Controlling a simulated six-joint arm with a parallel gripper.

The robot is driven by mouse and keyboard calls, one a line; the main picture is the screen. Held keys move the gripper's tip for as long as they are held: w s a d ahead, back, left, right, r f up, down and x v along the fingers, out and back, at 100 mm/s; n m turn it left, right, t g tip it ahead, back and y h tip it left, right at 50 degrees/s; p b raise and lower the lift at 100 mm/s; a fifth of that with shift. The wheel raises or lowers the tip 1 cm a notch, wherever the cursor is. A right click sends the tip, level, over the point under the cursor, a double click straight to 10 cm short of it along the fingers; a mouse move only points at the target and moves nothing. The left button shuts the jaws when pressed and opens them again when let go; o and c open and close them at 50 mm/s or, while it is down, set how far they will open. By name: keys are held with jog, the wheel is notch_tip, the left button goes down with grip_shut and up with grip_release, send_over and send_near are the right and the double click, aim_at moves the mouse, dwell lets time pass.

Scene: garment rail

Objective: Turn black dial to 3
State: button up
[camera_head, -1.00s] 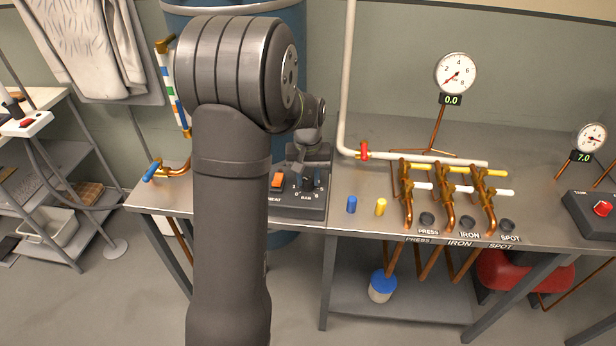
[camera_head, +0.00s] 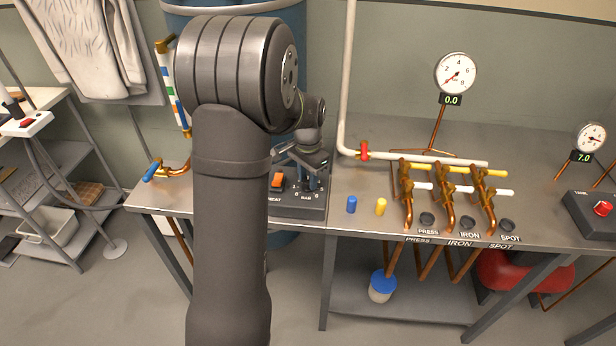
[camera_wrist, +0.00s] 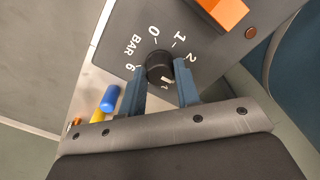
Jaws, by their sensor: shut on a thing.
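The black dial (camera_wrist: 159,64) sits on a dark panel in the wrist view. Its scale shows 0, 1, 2 and 6, with BAR beside it. The 3 is not clearly legible; markings at the near side are partly covered. A pale mark shows on the dial's near side, between the fingers, but I cannot tell its exact reading. My gripper (camera_wrist: 161,70) is shut on the dial, with one blue-grey finger on each side. In the head view my gripper (camera_head: 311,180) is over the control box (camera_head: 300,207) and hides most of the dial.
An orange switch (camera_head: 277,181) is left of the dial. A blue peg (camera_head: 351,204) and a yellow peg (camera_head: 381,207) stand right of the box. Copper valves (camera_head: 445,195) stand farther right. The large gauge (camera_head: 456,74) has a 0.0 display below.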

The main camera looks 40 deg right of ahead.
aim_at(308, 180)
jog(key=shift+r+m, duration=0.1)
jog(key=shift+m, duration=0.4)
jog(key=o, duration=1)
jog(key=shift+c, duration=0.2)
notch_tip(308, 180, up, 17)
jog(key=shift+r, duration=0.2)
jog(key=shift+f, duration=0.2)
notch_tip(308, 180, down, 17)
jog(key=shift+f, duration=0.1)
dwell(0.5)
